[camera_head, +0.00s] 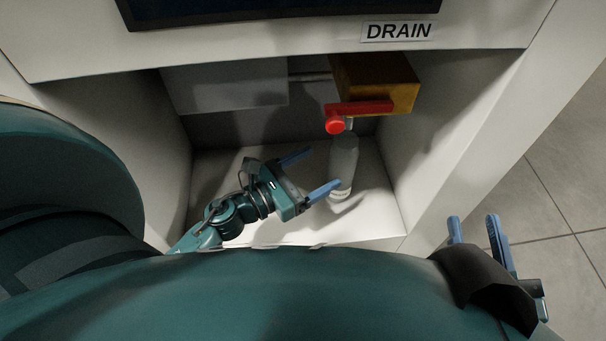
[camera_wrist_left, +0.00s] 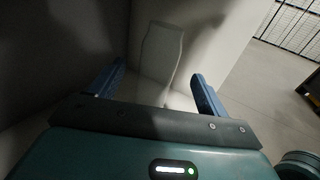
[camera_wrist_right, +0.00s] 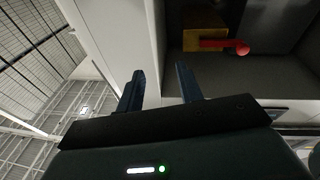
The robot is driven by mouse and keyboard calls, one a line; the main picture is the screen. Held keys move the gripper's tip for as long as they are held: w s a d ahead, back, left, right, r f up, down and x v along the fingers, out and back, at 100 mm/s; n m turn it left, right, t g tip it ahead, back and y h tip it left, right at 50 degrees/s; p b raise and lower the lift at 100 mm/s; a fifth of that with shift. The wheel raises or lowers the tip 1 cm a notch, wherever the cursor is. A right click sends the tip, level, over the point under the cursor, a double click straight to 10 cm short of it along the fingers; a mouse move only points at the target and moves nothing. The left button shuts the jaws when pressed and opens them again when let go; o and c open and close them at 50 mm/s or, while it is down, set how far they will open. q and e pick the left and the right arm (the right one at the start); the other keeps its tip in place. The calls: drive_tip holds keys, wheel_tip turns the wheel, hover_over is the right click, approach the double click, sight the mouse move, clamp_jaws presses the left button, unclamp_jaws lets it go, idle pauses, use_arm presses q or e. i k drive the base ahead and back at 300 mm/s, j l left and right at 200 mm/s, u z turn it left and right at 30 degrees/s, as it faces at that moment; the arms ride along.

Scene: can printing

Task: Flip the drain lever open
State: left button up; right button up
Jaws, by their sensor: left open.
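The drain lever is a red bar with a round red end (camera_head: 360,108), mounted on a brass-coloured block (camera_head: 398,75) under the DRAIN label. It lies roughly sideways, its round end to the left. In the right wrist view the lever (camera_wrist_right: 218,44) is beyond my fingers, up and to the right. A grey bottle (camera_head: 344,157) stands on the recess floor below the lever. My left gripper (camera_head: 325,168) is open beside the bottle; the bottle (camera_wrist_left: 160,52) shows between its fingers. My right gripper (camera_head: 473,220) is open and empty outside the recess, at right, apart from the lever.
The recess has a right side wall (camera_head: 440,125) between my right gripper and the lever. A grey box (camera_head: 225,85) hangs at the upper left inside. The DRAIN label (camera_head: 398,31) is on the panel above. Tiled floor (camera_head: 565,160) at right is clear.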

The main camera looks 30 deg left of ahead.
sight(335, 124)
drive_tip(key=k+l, duration=0.45)
drive_tip(key=k, duration=0.15)
drive_tip(key=k+l, duration=0.45)
drive_tip(key=k, duration=0.15)
drive_tip(key=k+l, duration=0.4)
drive_tip(key=k, duration=0.2)
